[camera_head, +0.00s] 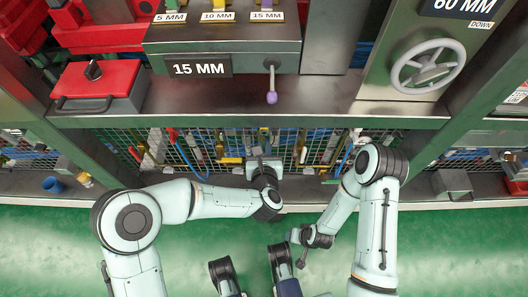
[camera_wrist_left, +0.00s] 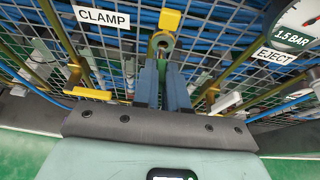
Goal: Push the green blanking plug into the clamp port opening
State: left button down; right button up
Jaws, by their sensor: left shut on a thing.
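My left gripper (camera_head: 263,138) reaches into the mesh-backed bay under the bench in the head view. In the left wrist view its two blue-grey fingers (camera_wrist_left: 163,66) are shut on a small round greenish piece, the green blanking plug (camera_wrist_left: 162,42), mostly hidden between the fingertips. The plug is close to the mesh, below a yellow tag (camera_wrist_left: 169,19). A white CLAMP label (camera_wrist_left: 102,17) is to the left. The clamp port opening cannot be made out; I cannot tell whether the plug touches it. My right gripper (camera_head: 303,257) hangs over the green floor, its jaws unclear.
An EJECT label (camera_wrist_left: 273,56) and a 1.5 BAR gauge (camera_wrist_left: 297,28) are on the right. Above are the bench edge (camera_head: 330,115), a purple-knobbed lever (camera_head: 271,95), a handwheel (camera_head: 428,66) and a red box (camera_head: 95,80).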

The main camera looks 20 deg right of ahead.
pick_arm(q)
jog(key=shift+b, duration=0.6)
dwell(1.6)
jog(key=shift+w+d+b, duration=0.2)
jog(key=shift+w+b, duration=0.05)
jog(key=shift+w, duration=0.45)
jog(key=shift+w+d+b, duration=0.2)
jog(key=shift+w, duration=0.5)
jog(key=c, duration=1.1)
grip_release()
